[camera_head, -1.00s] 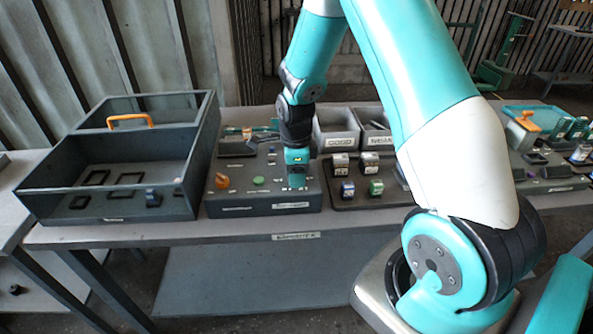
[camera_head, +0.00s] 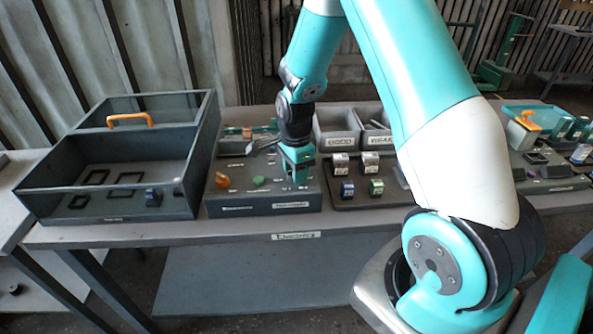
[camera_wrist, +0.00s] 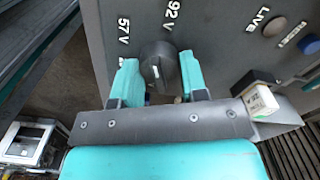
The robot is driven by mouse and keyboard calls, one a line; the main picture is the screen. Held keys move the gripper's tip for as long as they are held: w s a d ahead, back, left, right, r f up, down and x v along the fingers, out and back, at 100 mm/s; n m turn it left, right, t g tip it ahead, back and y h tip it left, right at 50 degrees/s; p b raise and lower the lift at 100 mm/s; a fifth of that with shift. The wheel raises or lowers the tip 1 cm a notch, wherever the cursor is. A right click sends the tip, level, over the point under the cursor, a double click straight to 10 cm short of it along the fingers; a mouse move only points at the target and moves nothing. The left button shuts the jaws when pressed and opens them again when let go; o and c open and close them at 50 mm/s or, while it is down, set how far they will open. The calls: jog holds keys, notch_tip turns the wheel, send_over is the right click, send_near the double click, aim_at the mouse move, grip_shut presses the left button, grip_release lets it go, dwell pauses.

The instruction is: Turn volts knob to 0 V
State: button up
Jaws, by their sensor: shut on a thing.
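The volts knob is a dark round knob (camera_wrist: 159,68) with a white pointer line, seen in the wrist view on a grey panel. Labels "57 V" and "92 V" stand beside it. My gripper (camera_wrist: 160,78) has one teal finger on each side of the knob and is shut on it. The pointer line faces down toward the palm; a 0 V label cannot be made out. In the head view my gripper (camera_head: 298,178) is low over the right part of the grey control panel (camera_head: 235,205), and hides the knob.
On the panel are an orange knob (camera_head: 222,181) and a green button (camera_head: 258,181). A dark tray with an orange handle (camera_head: 130,119) stands at left. A board with several small blocks (camera_head: 347,190) is close at right. Grey bins (camera_head: 338,141) stand behind.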

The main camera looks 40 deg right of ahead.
jog(key=n, duration=0.7)
jog(key=shift+w, duration=0.1)
jog(key=n, duration=0.4)
jog(key=shift+a, duration=0.1)
jog(key=n, duration=0.4)
jog(key=shift+w+n, duration=0.1)
jog(key=shift+n, duration=0.2)
jog(key=n, duration=0.3)
jog(key=shift+a+n, duration=0.15)
jog(key=shift+n, duration=0.15)
jog(key=n, duration=0.4)
jog(key=shift+a+n, duration=0.1)
jog(key=shift+n, duration=0.2)
jog(key=n, duration=0.3)
jog(key=shift+n+b, duration=0.3)
jog(key=shift+a+n, duration=0.1)
jog(key=shift+n, duration=1.8)
